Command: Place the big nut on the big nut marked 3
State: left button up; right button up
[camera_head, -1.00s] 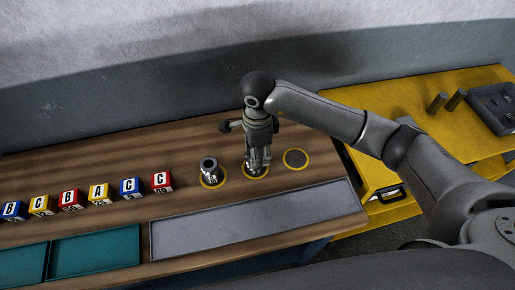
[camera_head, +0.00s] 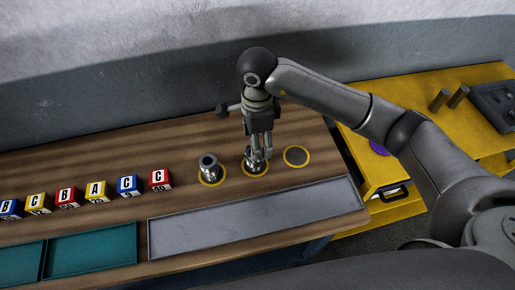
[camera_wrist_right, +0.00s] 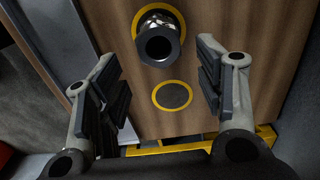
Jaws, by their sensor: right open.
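A shiny metal piece with a dark, hollow top (camera_head: 254,165) stands upright in the middle yellow ring in the head view; it also shows at the top of the right wrist view (camera_wrist_right: 158,42). A similar hollow-topped metal piece (camera_head: 209,168) stands in the left yellow ring. I cannot read a 3 on either, nor tell how many nuts each comprises. My right gripper (camera_head: 261,145) is above the middle piece, fingers down. In the right wrist view the gripper (camera_wrist_right: 160,75) is open, with nothing between its fingers. My left gripper is not in view.
The right yellow ring (camera_head: 296,156) holds only a flat grey disc. A long grey tray (camera_head: 255,215) lies in front. Several lettered blocks (camera_head: 97,192) and teal trays (camera_head: 92,250) are at left. A yellow table (camera_head: 440,130) stands at right, with a purple round thing (camera_head: 379,147).

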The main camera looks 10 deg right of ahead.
notch_tip(320, 180, up, 8)
jog(key=b, duration=0.2)
dwell(0.4)
